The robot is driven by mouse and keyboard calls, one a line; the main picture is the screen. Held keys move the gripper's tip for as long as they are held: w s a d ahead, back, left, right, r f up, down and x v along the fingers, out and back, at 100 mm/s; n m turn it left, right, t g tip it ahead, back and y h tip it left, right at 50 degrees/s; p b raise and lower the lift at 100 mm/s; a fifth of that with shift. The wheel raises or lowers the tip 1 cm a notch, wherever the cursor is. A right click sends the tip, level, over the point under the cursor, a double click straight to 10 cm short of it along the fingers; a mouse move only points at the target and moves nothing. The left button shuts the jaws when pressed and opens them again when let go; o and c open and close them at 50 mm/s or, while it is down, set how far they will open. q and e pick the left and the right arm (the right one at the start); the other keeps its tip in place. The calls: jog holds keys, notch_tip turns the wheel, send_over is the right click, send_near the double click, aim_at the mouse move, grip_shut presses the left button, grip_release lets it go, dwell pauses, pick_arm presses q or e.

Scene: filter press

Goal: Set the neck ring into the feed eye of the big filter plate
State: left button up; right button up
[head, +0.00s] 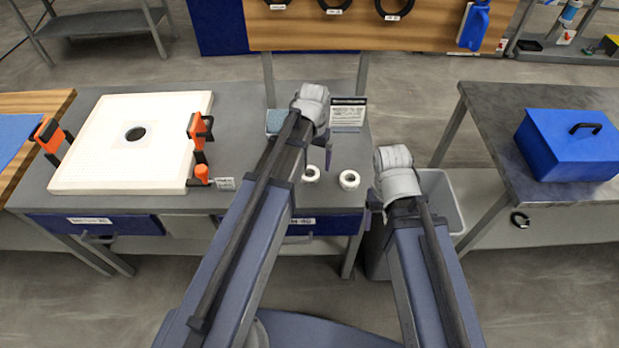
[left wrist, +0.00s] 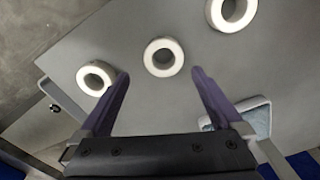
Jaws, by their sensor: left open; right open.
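The big filter plate (head: 90,165) is a white square slab lying flat on the left of the grey bench. Its feed eye (head: 135,133) is a dark round hole in a bare patch. Two white rings (head: 311,173) (head: 349,180) lie on the bench right of my left arm. The left wrist view shows three: left (left wrist: 97,77), middle (left wrist: 163,57) and top (left wrist: 230,12). I cannot tell which is the neck ring. My left gripper (left wrist: 160,74) is open and empty, its fingertips either side of the middle ring's near edge in the picture. My right gripper's fingers are not visible.
Orange-and-black clamps (head: 198,130) (head: 48,135) stand at the plate's sides. A tray with a blue-grey pad (left wrist: 255,120) and a sign (head: 347,113) stand at the bench's back. A grey bin (head: 440,190) and a table with a blue toolbox (head: 565,145) are to the right.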

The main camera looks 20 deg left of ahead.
aim_at(311, 170)
pick_arm(q)
jog(key=f+b, duration=0.5)
jog(key=shift+s+a+f, duration=0.1)
jog(key=shift+a, duration=0.2)
jog(key=c, duration=1.5)
notch_tip(311, 170, up, 10)
jog(key=p, duration=1)
